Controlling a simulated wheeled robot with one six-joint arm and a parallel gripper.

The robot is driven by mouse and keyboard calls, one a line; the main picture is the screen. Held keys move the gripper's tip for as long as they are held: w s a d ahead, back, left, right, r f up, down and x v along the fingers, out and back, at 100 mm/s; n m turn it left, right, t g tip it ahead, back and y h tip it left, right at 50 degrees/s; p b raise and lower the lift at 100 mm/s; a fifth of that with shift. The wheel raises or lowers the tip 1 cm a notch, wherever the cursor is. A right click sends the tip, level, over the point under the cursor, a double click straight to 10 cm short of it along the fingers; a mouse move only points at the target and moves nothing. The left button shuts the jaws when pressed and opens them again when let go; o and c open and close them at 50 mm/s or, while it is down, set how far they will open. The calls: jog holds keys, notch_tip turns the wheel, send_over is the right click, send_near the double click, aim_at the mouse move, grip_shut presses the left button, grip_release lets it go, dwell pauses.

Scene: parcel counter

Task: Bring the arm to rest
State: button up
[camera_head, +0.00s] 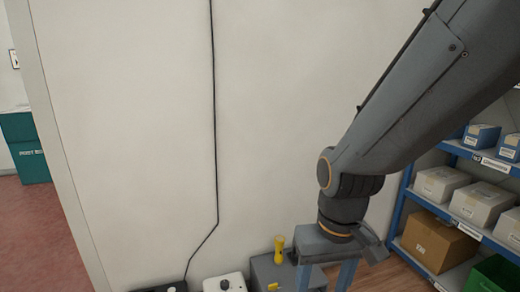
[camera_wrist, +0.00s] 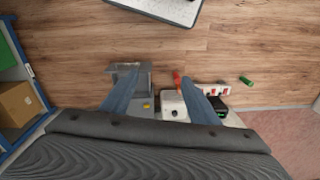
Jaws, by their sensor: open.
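My arm reaches down from the upper right of the head view. My gripper (camera_head: 326,278) hangs at its end, pointing down, with two blue fingers spread apart and nothing visible between them. Its fingertips are cut off by the lower edge of the head view. In the wrist view the two fingers of my gripper (camera_wrist: 161,82) stand wide apart, with bare wooden floor and equipment below. A grey box (camera_head: 265,272) stands just left of the gripper in the head view; contact cannot be told.
A white device (camera_head: 224,284) and a dark device (camera_head: 165,288) stand left of the grey box, before a white wall (camera_head: 120,120). A blue-framed shelf (camera_head: 405,205) with boxes is at right. A green cylinder (camera_wrist: 246,81) lies on the floor.

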jog(key=s+d+r+m+p, duration=0.1)
jog(key=s+d+r+p, duration=0.1)
jog(key=d+r+p, duration=0.5)
jog(key=r+p, duration=0.1)
jog(key=p, duration=0.2)
jog(key=shift+d+r+m+h, duration=0.25)
jog(key=shift+r+m+h, duration=0.05)
jog(key=shift+m, duration=0.1)
dwell(0.3)
